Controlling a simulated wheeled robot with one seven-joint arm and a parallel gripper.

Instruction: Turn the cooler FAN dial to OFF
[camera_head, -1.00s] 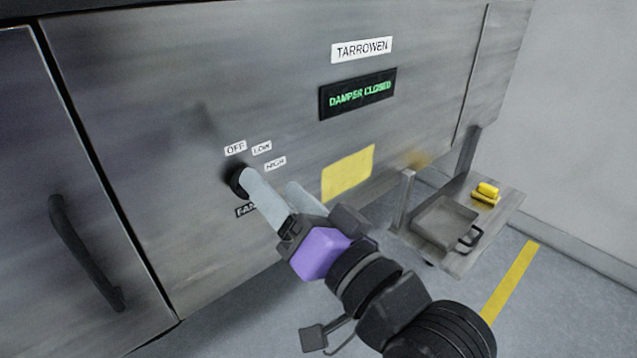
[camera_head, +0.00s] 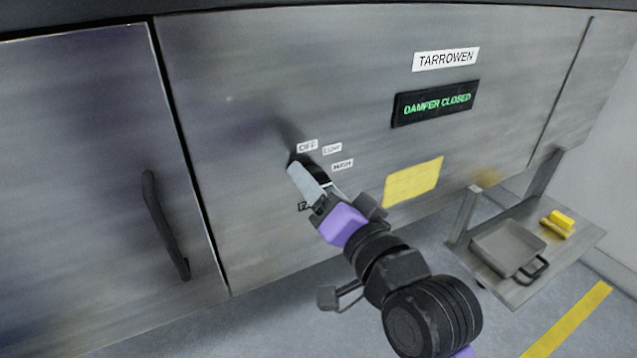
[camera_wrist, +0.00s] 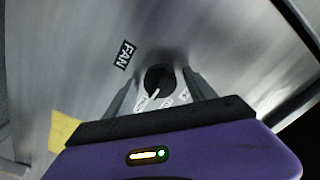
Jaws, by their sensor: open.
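The black FAN dial (camera_wrist: 158,78) sits on the steel cooler front, with OFF, LOW and HIGH labels around it and a FAN tag (camera_wrist: 124,54). A white mark on the dial slants toward the labels on the HIGH side in the wrist view; its exact setting is hard to tell. In the head view the dial (camera_head: 299,157) is mostly hidden behind my gripper (camera_head: 308,174). The OFF label (camera_head: 307,146) shows just above it. My gripper is open, one finger on each side of the dial in the wrist view; I cannot tell whether they touch it.
A black display (camera_head: 434,102) reads DAMPER CLOSED, under a TARROWEN plate (camera_head: 446,59). A yellow panel (camera_head: 413,181) is right of the dial. A door handle (camera_head: 165,225) is at left.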

